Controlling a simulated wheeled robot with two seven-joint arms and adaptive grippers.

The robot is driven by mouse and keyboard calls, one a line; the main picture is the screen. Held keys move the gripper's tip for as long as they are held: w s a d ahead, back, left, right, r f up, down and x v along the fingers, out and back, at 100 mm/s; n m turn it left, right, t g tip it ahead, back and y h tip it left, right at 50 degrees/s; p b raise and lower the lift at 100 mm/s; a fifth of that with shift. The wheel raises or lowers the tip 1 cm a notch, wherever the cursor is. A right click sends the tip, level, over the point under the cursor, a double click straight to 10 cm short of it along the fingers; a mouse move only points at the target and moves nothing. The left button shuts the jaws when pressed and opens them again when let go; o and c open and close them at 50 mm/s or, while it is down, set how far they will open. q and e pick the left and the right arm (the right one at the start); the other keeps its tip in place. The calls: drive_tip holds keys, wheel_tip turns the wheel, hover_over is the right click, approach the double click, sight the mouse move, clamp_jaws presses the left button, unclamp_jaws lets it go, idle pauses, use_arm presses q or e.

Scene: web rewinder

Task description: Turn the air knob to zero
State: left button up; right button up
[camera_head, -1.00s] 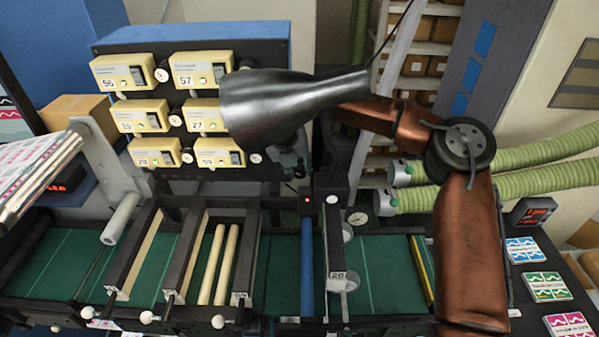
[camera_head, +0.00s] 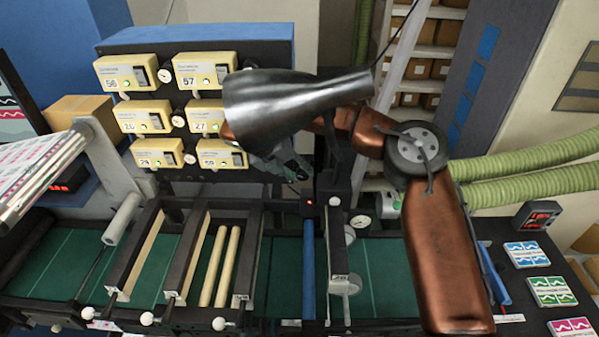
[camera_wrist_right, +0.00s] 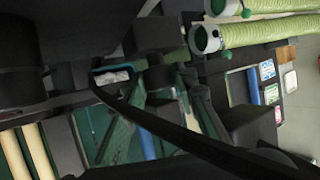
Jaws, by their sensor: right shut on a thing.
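My right gripper (camera_head: 298,172) hangs below the dark metallic forearm, just right of the yellow control boxes and above the green-topped machine bed. It is shut on what appears to be the air knob; its jaws hide the knob, so I cannot read its setting. In the right wrist view, the teal fingers (camera_wrist_right: 165,105) show only partly behind dark parts. A small round gauge (camera_head: 358,228) sits to the right of the gripper. My left gripper is not in view.
Yellow control boxes (camera_head: 125,72) with displays and knobs fill a dark panel at left. A black post with a red light (camera_head: 308,199) stands just below the gripper. Green hoses (camera_head: 530,160) run at right. Colored label cards (camera_head: 527,254) lie on the dark table.

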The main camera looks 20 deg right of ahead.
sight(300, 171)
drive_tip(key=o, duration=1.2)
drive_tip(key=shift+c, duration=0.2)
wheel_tip(300, 171, up, 10)
drive_tip(key=shift+r, duration=0.1)
